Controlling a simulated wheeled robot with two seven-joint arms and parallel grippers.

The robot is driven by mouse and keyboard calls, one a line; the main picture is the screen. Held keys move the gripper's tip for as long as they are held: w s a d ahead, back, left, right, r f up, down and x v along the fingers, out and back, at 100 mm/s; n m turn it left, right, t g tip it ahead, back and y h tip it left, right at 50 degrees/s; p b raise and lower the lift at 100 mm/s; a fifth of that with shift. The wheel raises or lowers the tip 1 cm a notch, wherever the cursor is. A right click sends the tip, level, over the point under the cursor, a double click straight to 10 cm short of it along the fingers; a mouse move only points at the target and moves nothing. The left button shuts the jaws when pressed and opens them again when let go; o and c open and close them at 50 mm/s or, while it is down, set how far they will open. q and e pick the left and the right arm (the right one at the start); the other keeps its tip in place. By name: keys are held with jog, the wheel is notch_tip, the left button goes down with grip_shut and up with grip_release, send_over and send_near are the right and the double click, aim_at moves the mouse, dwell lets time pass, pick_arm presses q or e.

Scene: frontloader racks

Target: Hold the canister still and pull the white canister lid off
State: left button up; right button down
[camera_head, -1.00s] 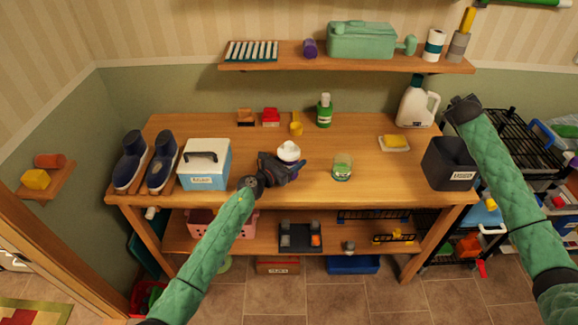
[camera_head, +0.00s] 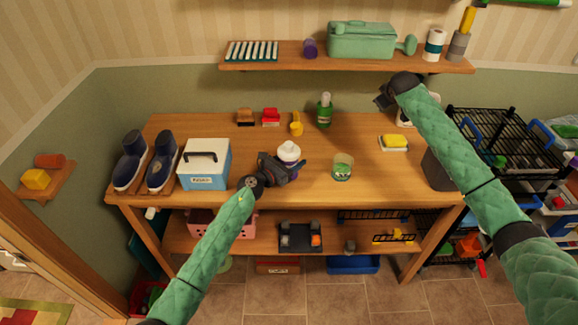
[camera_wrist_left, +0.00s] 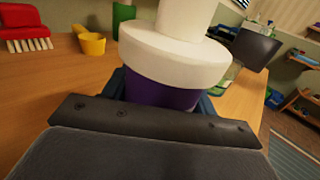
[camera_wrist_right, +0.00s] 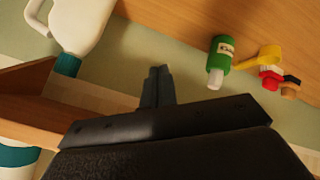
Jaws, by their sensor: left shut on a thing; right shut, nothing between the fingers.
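The canister has a purple body (camera_wrist_left: 160,93) and a wide white lid (camera_wrist_left: 172,58) with a narrower white knob on top. In the head view the lid (camera_head: 289,150) is on the canister, which stands upright on the workbench. My left gripper (camera_head: 293,169) is shut around the purple body, just below the lid. Its fingers hide most of the body. My right gripper (camera_head: 382,98) is shut and empty. It is raised above the back right of the bench, in front of the white jug, away from the canister. Its closed fingertips (camera_wrist_right: 160,72) show in the right wrist view.
A glass jar (camera_head: 342,168) stands right of the canister and a blue-white cooler box (camera_head: 205,168) left of it. A green bottle (camera_head: 324,112), a yellow scoop (camera_head: 296,126) and brushes are behind. A white jug (camera_wrist_right: 78,22) is near my right gripper. A shelf (camera_head: 290,65) hangs above.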

jog(key=s+a+n+g+y, duration=0.1)
jog(key=s+a+n+g, duration=0.1)
jog(key=a, duration=0.8)
jog(key=s+a+n+g+y, duration=0.1)
jog(key=s+a+n+g, duration=0.15)
jog(key=a, duration=0.65)
jog(key=n+g+h, duration=0.2)
jog(key=n+g, duration=0.3)
jog(key=n, duration=0.2)
send_over(289, 143)
jog(key=shift+s+m+t, duration=0.1)
jog(key=shift+m+t, duration=0.15)
jog(key=c, duration=1.6)
grip_release()
jog(key=shift+r, duration=0.15)
jog(key=o, duration=0.3)
jog(key=shift+r, duration=0.3)
jog(key=shift+o, duration=0.7)
jog(key=shift+r, duration=0.45)
jog(key=shift+f, duration=4.45)
